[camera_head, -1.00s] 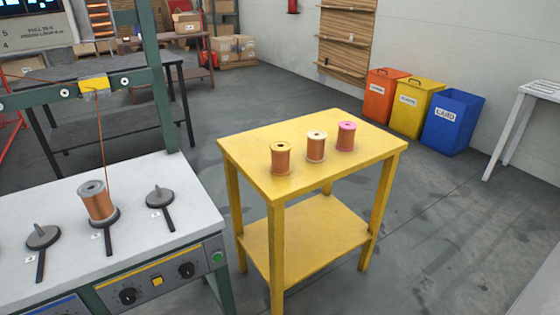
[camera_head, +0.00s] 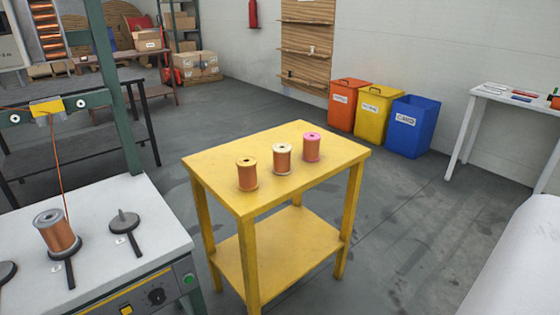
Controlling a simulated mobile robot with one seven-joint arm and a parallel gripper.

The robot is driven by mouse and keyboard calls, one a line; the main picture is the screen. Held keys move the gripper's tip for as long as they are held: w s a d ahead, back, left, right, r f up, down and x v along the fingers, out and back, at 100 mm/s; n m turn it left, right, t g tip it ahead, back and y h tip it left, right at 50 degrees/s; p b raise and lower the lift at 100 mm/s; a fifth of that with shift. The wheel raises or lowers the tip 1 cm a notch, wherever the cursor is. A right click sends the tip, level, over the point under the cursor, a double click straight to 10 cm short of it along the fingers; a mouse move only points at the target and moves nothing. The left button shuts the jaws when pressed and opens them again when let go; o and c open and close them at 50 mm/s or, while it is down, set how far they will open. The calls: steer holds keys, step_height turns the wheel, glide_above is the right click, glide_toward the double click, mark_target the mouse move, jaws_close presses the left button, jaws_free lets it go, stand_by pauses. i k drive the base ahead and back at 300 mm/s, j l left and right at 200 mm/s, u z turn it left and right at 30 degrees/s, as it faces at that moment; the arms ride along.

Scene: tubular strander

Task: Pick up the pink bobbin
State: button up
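The pink bobbin (camera_head: 312,147) stands upright on the yellow table (camera_head: 228,192), wound with copper-coloured wire under a pink top flange. It is the rightmost and farthest of three bobbins in a slanting row. A cream-topped bobbin (camera_head: 282,160) stands just to its left, and a yellow-topped bobbin (camera_head: 247,174) stands farther left and nearer. Small gaps separate the three. My gripper is not in view.
A white-topped machine bench (camera_head: 110,235) with a grey-flanged bobbin (camera_head: 57,233) stands at the left. Orange, yellow and blue bins (camera_head: 412,128) line the back wall. A white table (camera_head: 520,103) is at the right. Grey floor (camera_head: 410,230) is clear right of the yellow table.

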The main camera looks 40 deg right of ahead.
mark_target(310, 140)
steer(key=z, duration=1.35)
